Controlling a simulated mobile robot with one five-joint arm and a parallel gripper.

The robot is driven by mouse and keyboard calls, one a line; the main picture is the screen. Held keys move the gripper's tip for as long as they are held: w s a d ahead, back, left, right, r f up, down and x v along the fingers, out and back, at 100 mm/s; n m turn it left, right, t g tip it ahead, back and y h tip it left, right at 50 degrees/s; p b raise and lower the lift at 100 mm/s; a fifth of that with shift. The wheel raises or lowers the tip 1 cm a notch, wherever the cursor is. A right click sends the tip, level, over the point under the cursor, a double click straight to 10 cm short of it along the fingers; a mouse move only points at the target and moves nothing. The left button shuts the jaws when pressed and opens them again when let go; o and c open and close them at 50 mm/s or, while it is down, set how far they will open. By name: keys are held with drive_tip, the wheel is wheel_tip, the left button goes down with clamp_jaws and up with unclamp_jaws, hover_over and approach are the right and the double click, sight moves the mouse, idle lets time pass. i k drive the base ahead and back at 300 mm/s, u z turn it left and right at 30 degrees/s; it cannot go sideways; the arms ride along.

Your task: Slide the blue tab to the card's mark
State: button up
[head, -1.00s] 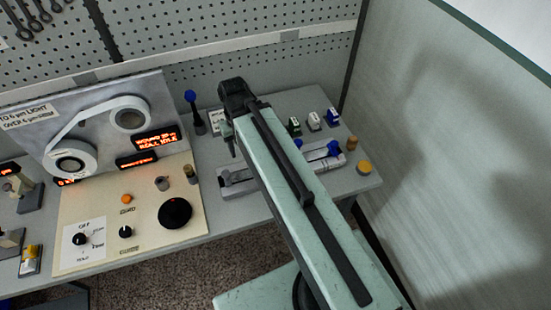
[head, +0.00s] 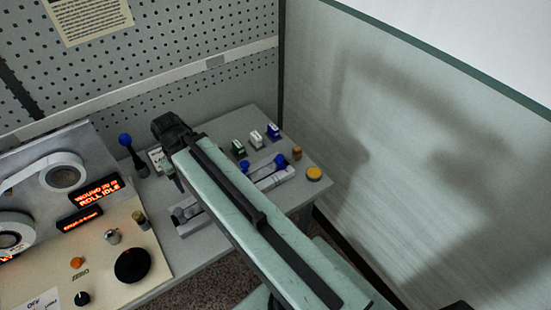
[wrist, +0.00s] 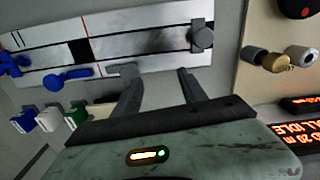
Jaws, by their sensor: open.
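In the head view blue pieces (head: 245,164) show on the rail unit (head: 275,180), partly behind my arm. A small white card (head: 155,157) stands left of my gripper; its mark is not readable. My gripper (wrist: 158,82) is open and empty, its fingertips at the rail's lower edge, right of the blue tab. Contact cannot be told.
Green, white and blue small blocks (head: 256,139) stand behind the rail. A blue-knobbed lever (head: 125,141) stands at the left. A yellow button (head: 314,173) is near the table's right edge. The control panel (head: 110,265) with knobs is at the left, and a partition wall (head: 400,150) at the right.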

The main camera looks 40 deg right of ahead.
sight(280, 158)
drive_tip(key=k, duration=0.5)
drive_tip(key=z, duration=0.65)
drive_tip(key=k, duration=1.4)
drive_tip(key=u, duration=0.45)
drive_tip(key=i, duration=1.05)
